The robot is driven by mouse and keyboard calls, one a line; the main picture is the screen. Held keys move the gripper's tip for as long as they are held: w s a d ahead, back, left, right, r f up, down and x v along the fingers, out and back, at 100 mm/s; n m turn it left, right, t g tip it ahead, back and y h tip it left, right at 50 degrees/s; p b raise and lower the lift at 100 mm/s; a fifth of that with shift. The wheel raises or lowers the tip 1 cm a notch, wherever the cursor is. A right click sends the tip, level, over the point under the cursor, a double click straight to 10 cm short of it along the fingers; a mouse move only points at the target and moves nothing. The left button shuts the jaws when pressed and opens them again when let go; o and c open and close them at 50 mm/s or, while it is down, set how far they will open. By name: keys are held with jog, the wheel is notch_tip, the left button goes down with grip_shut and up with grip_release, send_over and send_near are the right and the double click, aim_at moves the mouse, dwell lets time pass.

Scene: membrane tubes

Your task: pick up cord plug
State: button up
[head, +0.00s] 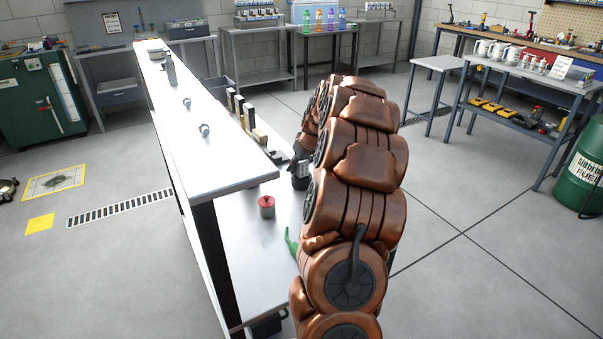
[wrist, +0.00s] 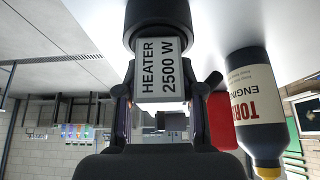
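My fingers stand apart, one on each side of the block. I cannot tell whether they press on it or leave a small gap. In the head view a dark shape (head: 299,172) shows beside my copper-coloured arm, but my gripper is not clearly visible there.
A dark bottle (wrist: 256,105) with a pale label and a red object (wrist: 222,120) stand close to the right finger. In the head view a red container (head: 266,206) and a green item (head: 291,241) are on the low shelf, beside the raised white ledge (head: 232,165).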

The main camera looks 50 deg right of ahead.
grip_shut()
